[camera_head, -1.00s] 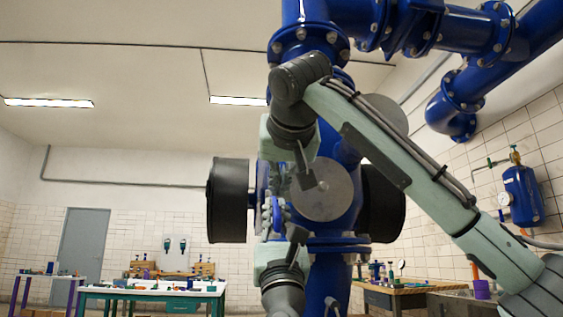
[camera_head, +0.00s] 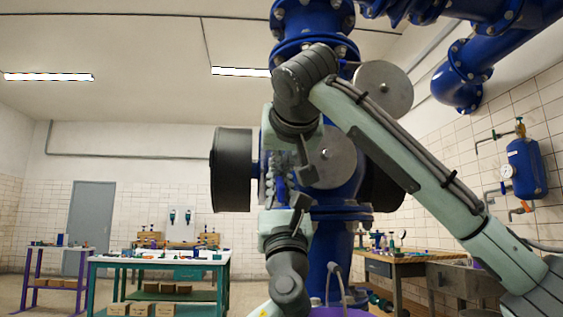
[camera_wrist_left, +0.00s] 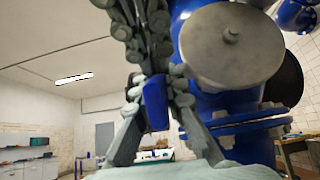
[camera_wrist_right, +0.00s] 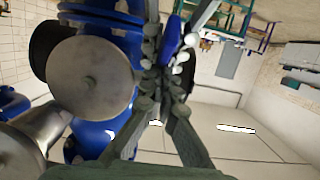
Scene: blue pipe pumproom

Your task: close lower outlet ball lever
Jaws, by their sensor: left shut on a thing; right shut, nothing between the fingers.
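A blue lever piece (camera_wrist_left: 155,103) sits between the fingers of my left gripper (camera_wrist_left: 155,88), which is shut on it. In the head view my left gripper (camera_head: 279,202) points up from below, in front of the blue pipework. My right gripper (camera_head: 297,165) points down from above, just over the left one, and its fingers are shut. In the right wrist view a blue piece (camera_wrist_right: 172,35) shows just beyond the shut right fingers (camera_wrist_right: 160,72); whether they touch it I cannot tell. The lever's pivot is hidden behind the fingers.
A grey round disc (camera_head: 325,155) and a black cylinder (camera_head: 231,170) flank the grippers closely. Another grey disc (camera_head: 383,88) is higher on the right. A green-legged table (camera_head: 160,260) stands at the back left, and a wooden bench (camera_head: 405,262) at the right.

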